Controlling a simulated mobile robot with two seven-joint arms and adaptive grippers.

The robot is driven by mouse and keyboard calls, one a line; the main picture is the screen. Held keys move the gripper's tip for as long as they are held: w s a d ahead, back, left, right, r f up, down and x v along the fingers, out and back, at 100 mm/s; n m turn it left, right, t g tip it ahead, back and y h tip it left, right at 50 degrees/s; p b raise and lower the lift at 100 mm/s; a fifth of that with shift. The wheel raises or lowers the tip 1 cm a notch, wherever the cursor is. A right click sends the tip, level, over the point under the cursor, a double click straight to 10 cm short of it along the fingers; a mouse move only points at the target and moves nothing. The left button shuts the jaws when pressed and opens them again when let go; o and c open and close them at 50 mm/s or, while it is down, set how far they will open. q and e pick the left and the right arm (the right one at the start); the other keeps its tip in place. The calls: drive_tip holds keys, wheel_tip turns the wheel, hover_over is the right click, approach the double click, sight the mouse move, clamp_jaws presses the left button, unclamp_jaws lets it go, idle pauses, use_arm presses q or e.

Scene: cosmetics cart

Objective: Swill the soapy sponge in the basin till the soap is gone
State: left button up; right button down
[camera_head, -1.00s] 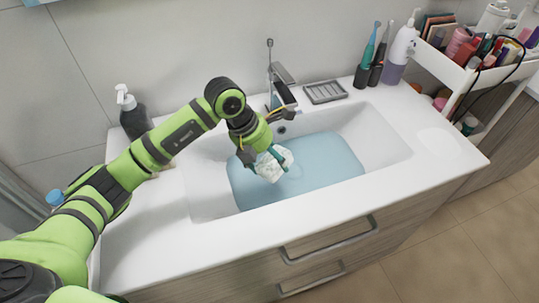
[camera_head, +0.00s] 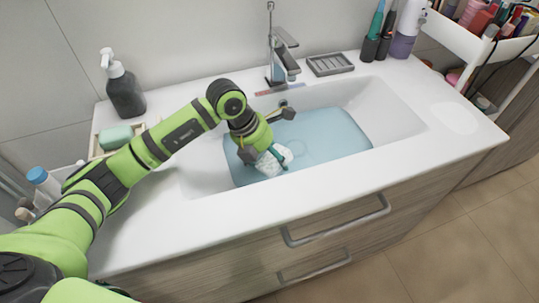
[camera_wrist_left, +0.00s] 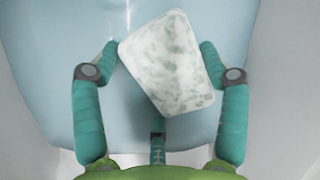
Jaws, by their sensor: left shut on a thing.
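The sponge (camera_head: 275,160), pale with white foam patches, is held by my left gripper (camera_head: 265,157) over the left part of the basin (camera_head: 205,180). In the left wrist view the sponge (camera_wrist_left: 165,64) sits tilted between the two teal fingers of my left gripper (camera_wrist_left: 163,60), with mottled white suds over its green surface. Blue water (camera_head: 330,138) fills the bottom of the basin, and it also lies below the sponge in the wrist view (camera_wrist_left: 40,50). I cannot tell whether the sponge touches the water. My right gripper is not in view.
The faucet (camera_head: 281,50) stands behind the basin, with a grey soap dish (camera_head: 330,64) to its right. A dark pump bottle (camera_head: 123,90) and a green bar in a tray (camera_head: 116,136) stand at the left. Toothbrushes and a cart (camera_head: 470,45) are at the right.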

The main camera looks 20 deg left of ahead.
use_arm(q)
drive_tip(key=shift+s+f, duration=0.2)
drive_tip(key=shift+f, duration=0.2)
